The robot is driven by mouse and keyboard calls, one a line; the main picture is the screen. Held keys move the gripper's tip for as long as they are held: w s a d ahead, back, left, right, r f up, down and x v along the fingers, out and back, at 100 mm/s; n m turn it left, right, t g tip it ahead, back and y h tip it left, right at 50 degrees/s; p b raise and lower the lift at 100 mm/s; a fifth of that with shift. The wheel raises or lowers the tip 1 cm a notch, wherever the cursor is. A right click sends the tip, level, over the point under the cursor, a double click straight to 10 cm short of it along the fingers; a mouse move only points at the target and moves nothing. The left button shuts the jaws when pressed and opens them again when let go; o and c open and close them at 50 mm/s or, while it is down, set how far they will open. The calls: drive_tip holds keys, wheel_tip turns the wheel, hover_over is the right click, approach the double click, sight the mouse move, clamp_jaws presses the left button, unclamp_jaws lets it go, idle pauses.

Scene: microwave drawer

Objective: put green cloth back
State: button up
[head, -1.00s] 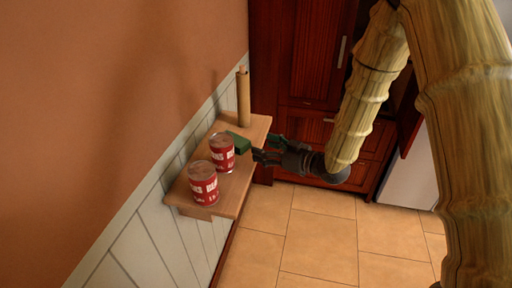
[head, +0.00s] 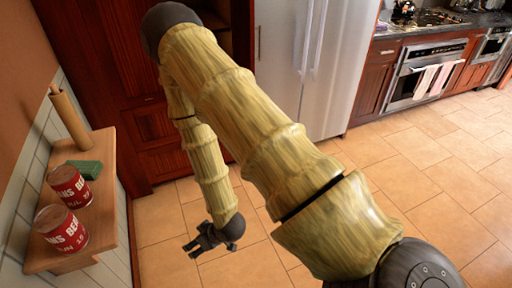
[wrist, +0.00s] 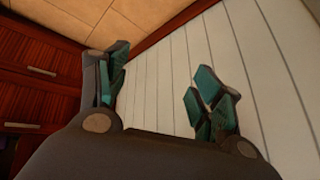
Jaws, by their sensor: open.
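The green cloth (head: 85,169), a small folded green block shape, lies on a narrow wooden shelf (head: 112,190) at the left of the head view. It is behind two red bean cans. My gripper (head: 190,249) is open and empty, out over the tiled floor to the right of the shelf and apart from the cloth. The cloth is not in the wrist view.
Two red bean cans (head: 69,186) (head: 60,229) stand on the shelf's near part, and a tan roll (head: 70,118) stands upright at its far end. Dark red cabinets (head: 150,130) and a steel fridge (head: 318,60) stand behind. The tiled floor (head: 440,170) at right is clear.

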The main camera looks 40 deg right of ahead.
drive_tip(key=s+d+f+m+g+h, duration=0.1)
drive_tip(key=s+f+g, duration=0.1)
drive_tip(key=s, duration=0.5)
drive_tip(key=s+d+f+m+g+h, duration=0.1)
drive_tip(key=s+d+f+g, duration=0.1)
drive_tip(key=s, duration=0.6)
drive_tip(key=s+d+f+g+h, duration=0.1)
drive_tip(key=s+d+f+g, duration=0.1)
drive_tip(key=s, duration=0.6)
drive_tip(key=shift+f+m, duration=0.4)
drive_tip(key=shift+f, duration=0.35)
